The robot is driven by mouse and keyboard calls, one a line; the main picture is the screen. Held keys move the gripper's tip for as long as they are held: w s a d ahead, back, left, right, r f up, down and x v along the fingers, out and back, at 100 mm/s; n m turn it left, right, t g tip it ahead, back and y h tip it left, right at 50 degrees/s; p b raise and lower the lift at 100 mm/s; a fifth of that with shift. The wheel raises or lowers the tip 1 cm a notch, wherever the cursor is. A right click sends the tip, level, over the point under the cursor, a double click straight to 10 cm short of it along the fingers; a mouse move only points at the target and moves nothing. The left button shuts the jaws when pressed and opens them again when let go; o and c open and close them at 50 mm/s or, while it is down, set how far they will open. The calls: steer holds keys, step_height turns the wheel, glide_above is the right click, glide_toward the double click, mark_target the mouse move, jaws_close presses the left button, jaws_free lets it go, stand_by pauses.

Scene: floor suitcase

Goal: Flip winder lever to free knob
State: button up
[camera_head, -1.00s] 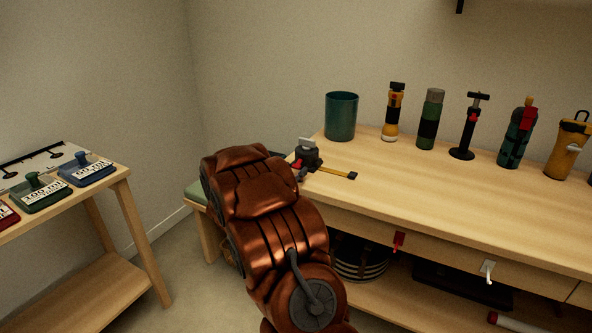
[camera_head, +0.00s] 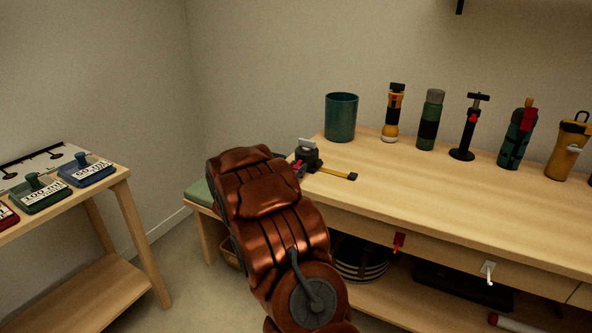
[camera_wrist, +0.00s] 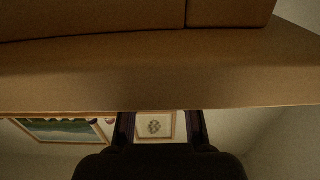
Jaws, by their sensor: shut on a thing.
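The winder (camera_head: 306,157), a dark unit with a grey top piece, sits at the left end of the wooden workbench.
A teal cup (camera_head: 341,118) and several flasks and tools stand along the back of the workbench (camera_head: 430,190). A red hook (camera_head: 399,242) and a white hook hang on its front. A side table (camera_head: 75,208) with labelled blocks stands left.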

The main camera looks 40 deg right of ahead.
jaws_close()
steer(key=shift+r+p, duration=0.2)
steer(key=shift+p, duration=0.45)
steer(key=shift+a+r+y+p, duration=0.1)
steer(key=shift+r+y+p, duration=0.25)
steer(key=shift+p, duration=0.55)
steer(key=y+p, duration=0.1)
steer(key=p, duration=0.3)
steer(key=r+g+y+p, duration=0.1)
steer(key=p, duration=0.3)
steer(key=shift+s+y+p, duration=0.1)
steer(key=shift+y+p, duration=0.2)
steer(key=shift+y, duration=0.05)
steer(key=y+p, duration=0.1)
steer(key=p, duration=0.4)
steer(key=g+y+p, duration=0.1)
steer(key=p, duration=0.4)
steer(key=shift+s+r+y, duration=0.1)
steer(key=shift+r+y, duration=0.2)
steer(key=shift+p, duration=1.2)
steer(key=shift+f+y+p, duration=0.25)
steer(key=shift+y+p, duration=0.45)
steer(key=shift+p, duration=0.8)
